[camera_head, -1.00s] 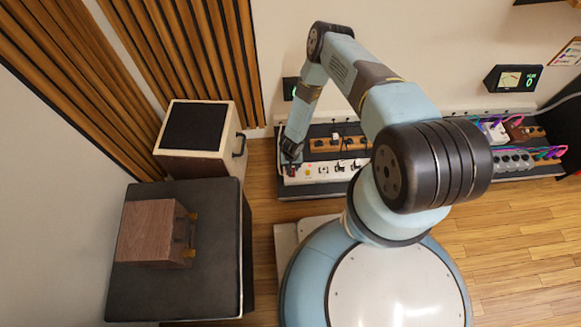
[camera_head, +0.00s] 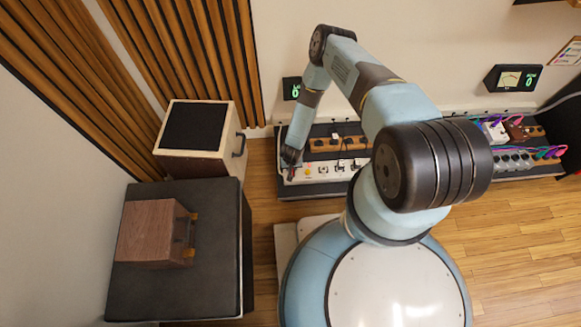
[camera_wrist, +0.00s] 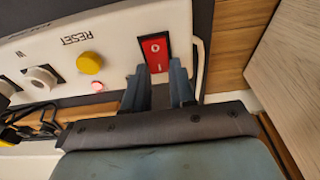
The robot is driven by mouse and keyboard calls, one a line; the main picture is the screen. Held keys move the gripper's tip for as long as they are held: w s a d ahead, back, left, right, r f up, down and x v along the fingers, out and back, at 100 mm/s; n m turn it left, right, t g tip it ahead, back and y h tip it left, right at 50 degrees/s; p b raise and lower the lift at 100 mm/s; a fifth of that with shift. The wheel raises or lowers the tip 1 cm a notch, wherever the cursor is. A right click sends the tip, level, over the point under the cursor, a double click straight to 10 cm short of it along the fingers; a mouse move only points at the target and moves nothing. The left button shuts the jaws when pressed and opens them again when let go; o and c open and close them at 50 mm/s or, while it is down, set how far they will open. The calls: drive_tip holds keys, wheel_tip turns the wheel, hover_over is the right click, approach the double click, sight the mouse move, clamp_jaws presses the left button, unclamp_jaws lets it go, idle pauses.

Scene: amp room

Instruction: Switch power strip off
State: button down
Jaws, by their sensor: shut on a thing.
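The white power strip (camera_head: 325,171) lies on a dark low board by the wall, left of my body. In the wrist view, its white face (camera_wrist: 115,45) carries a red rocker switch (camera_wrist: 154,50) with white marks in a black frame. My gripper (camera_wrist: 160,72) has its two dark fingertips at the near end of this switch, one on each side. The fingers stand a switch's width apart. Exact contact is hard to see. In the head view, my gripper (camera_head: 290,158) is at the strip's left end and hides the switch there.
A yellow button (camera_wrist: 90,63) marked RESET and a small red light (camera_wrist: 97,86) sit beside the switch. Plugs and black cables (camera_wrist: 35,120) lie farther along. A brown socket strip (camera_head: 322,145) lies behind. A cream speaker box (camera_head: 200,152) stands left.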

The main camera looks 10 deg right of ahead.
drive_tip(key=shift+s+d+t, duration=0.15)
drive_tip(key=shift+s+t, duration=0.1)
drive_tip(key=shift+t, duration=0.25)
drive_tip(key=c, duration=0.9)
unclamp_jaws()
drive_tip(key=shift+r, duration=0.15)
drive_tip(key=v, duration=1.3)
drive_tip(key=shift+s+r, duration=0.15)
drive_tip(key=shift+r, duration=0.05)
